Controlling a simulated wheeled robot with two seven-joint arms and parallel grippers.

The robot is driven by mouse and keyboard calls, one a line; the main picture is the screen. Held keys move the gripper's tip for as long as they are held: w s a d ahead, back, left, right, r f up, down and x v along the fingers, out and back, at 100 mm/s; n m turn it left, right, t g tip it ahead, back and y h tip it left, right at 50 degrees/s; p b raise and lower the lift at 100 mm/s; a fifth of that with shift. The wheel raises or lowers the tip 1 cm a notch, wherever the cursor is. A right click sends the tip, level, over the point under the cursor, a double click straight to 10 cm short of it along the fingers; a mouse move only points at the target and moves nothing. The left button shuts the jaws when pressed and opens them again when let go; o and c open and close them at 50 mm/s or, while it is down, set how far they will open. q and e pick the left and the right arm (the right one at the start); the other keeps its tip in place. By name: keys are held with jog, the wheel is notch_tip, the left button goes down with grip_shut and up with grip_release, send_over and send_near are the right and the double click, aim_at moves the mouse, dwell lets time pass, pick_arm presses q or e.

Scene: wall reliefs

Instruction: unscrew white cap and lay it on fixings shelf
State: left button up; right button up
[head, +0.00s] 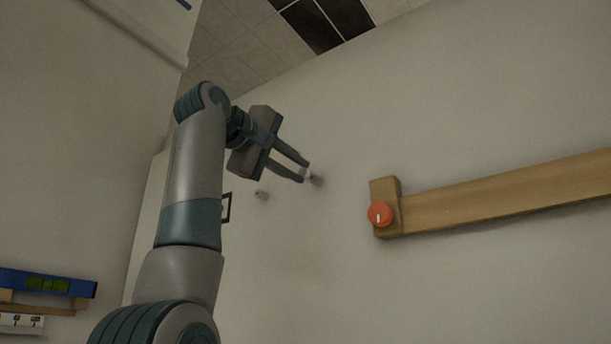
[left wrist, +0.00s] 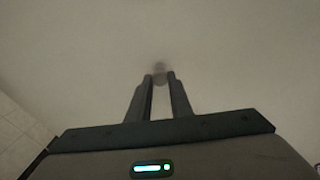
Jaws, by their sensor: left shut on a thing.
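My left gripper (head: 305,172) is raised in front of the pale wall, its two fingers pointing at it. The fingertips are closed on a small white cap (head: 309,174), of which only a little shows. In the left wrist view, the cap (left wrist: 160,79) is a small grey shape between the fingertips (left wrist: 160,77). A dark patch lies on the wall right beside it; I cannot tell whether the cap still touches the wall. No shelf that I can surely call the fixings shelf shows. My right gripper is not in view.
A wooden rail (head: 500,199) with an orange knob (head: 380,214) at its left end is on the wall to the right. A blue level-like thing (head: 47,284) lies on a wooden ledge (head: 45,307) at lower left.

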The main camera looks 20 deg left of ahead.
pick_arm(q)
jog(key=shift+b+v, duration=0.9)
jog(key=shift+v, duration=0.95)
jog(key=shift+b+v, duration=0.35)
jog(key=shift+v, duration=0.55)
dwell(0.3)
